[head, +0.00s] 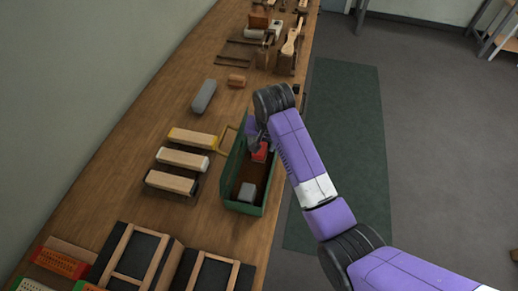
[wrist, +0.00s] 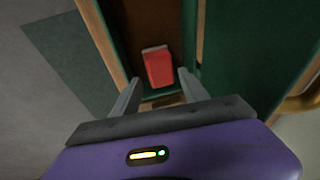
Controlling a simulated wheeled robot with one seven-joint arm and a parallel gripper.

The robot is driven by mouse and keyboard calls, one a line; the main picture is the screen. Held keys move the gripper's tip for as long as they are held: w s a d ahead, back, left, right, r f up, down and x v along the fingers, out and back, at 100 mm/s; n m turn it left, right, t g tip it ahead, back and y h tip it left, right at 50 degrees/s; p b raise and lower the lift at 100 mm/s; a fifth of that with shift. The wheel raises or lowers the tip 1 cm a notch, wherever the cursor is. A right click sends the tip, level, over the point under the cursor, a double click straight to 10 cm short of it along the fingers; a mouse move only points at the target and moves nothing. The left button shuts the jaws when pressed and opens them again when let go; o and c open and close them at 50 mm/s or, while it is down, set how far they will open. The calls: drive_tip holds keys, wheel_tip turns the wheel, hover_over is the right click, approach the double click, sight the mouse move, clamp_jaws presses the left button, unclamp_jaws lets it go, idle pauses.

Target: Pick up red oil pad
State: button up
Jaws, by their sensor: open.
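The red oil pad (wrist: 158,68) lies in the green tray (head: 229,186), towards the tray's far end in the head view. It also shows in the head view (head: 260,152), partly hidden by my gripper and arm. My gripper (wrist: 158,78) is open above the tray. In the wrist view its two grey fingers stand apart, one on each side of the red pad's near end, with a gap to the pad on both sides. I cannot tell how far above the pad the fingertips are.
A grey pad (head: 246,192) lies at the tray's near end. Several brush blocks, such as one with a yellow edge (head: 192,138), lie left of the tray. A grey rounded block (head: 204,96) lies farther back. A green mat (head: 350,150) covers floor to the right.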

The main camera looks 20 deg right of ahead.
drive_tip(key=shift+x, duration=2.3)
drive_tip(key=shift+s, duration=0.1)
drive_tip(key=c, duration=1.1)
clamp_jaws()
wheel_tip(320, 180, up, 20)
drive_tip(key=o, duration=0.6)
unclamp_jaws()
drive_tip(key=c, duration=0.4)
